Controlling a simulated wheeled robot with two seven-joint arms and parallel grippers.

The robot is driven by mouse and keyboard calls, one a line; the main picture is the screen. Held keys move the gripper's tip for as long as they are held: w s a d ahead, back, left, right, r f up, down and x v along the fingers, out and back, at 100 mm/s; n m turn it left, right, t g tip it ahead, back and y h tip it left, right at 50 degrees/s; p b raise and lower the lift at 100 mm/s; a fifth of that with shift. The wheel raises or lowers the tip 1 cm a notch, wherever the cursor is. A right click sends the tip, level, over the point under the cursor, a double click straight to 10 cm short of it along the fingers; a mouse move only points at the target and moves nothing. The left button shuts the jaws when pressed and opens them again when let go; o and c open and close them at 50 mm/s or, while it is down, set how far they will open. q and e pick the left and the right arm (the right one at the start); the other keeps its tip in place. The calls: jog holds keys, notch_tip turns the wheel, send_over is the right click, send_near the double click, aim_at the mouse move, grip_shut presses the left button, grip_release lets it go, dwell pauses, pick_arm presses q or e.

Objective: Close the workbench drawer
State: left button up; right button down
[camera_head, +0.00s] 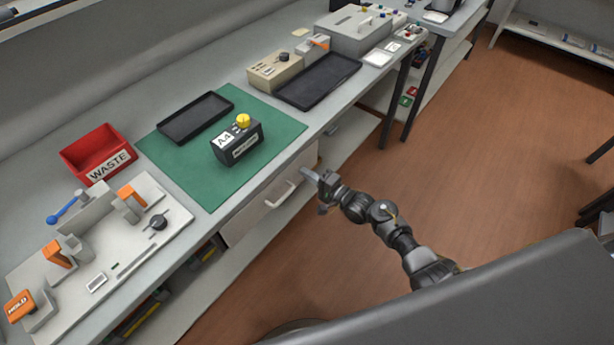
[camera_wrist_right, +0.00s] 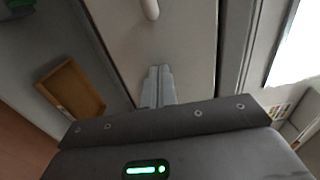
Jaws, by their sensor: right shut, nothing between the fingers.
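The workbench drawer (camera_head: 245,224) is under the bench edge, with a pale front and a light bar handle (camera_head: 282,196). I cannot tell from here how far it stands out. My right gripper (camera_head: 309,174) is shut and empty, just right of the handle and close to the drawer front. In the right wrist view, the shut fingers (camera_wrist_right: 158,86) point at the pale drawer front (camera_wrist_right: 185,45), with the handle (camera_wrist_right: 150,9) at the top. Whether the fingertips touch the front is unclear. My left gripper is not in view.
On the bench (camera_head: 330,107) are a green mat (camera_head: 185,178), a dark cartridge (camera_head: 238,147), black trays, a red waste bin (camera_head: 97,150) and a fixture board (camera_head: 120,245). A lower shelf (camera_head: 240,265) runs below the drawer. The brown floor (camera_head: 480,160) to the right is open.

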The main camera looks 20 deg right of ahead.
jog(key=shift+w+a+r, duration=0.2)
jog(key=shift+a+r, duration=0.05)
jog(key=shift+r, duration=0.05)
jog(key=p+v, duration=0.1)
jog(key=v, duration=1.3)
jog(key=shift+s+d+f, duration=0.2)
jog(key=shift+d+f, duration=0.05)
